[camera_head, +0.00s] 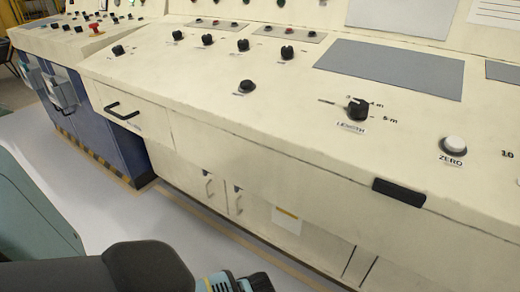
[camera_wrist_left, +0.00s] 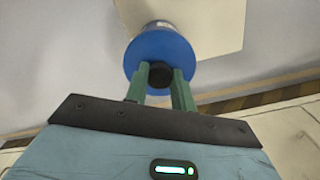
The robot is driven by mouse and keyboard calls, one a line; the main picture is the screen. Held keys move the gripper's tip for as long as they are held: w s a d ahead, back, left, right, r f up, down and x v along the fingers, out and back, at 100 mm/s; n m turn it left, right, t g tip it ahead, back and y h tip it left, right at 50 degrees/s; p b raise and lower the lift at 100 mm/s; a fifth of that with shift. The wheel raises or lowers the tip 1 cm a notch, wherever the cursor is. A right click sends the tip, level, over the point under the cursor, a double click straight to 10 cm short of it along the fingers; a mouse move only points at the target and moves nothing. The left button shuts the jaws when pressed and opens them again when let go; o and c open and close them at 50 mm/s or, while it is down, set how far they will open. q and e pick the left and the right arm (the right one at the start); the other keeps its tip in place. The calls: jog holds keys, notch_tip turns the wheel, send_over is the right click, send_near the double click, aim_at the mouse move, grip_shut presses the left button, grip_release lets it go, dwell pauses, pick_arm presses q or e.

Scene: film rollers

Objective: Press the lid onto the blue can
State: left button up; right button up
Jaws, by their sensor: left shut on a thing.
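In the left wrist view, my left gripper (camera_wrist_left: 160,88) has its two green fingers shut on the black knob (camera_wrist_left: 160,74) of a round blue piece, which looks like the lid (camera_wrist_left: 161,48). A small grey, dark-rimmed part shows just beyond the blue disc; I cannot tell whether it belongs to the lid or to something else. No separate blue can is recognisable in either view. In the head view, part of my arm shows at the bottom edge, but no gripper fingers are seen there. My right gripper is in neither view.
A long cream control console (camera_head: 260,110) fills the head view, with black knobs, a white ZERO button (camera_head: 453,146) and a black handle (camera_head: 399,192) on its front edge. A blue cabinet (camera_head: 95,125) stands at the left. The pale floor (camera_head: 120,215) before the console is clear.

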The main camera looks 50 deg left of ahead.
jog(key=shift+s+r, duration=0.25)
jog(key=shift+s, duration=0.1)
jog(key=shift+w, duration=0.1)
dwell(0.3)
pick_arm(q)
jog(key=o, duration=1.1)
jog(key=shift+c, duration=0.2)
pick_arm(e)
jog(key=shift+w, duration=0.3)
pick_arm(q)
jog(key=o, duration=0.4)
jog(key=shift+o, duration=0.3)
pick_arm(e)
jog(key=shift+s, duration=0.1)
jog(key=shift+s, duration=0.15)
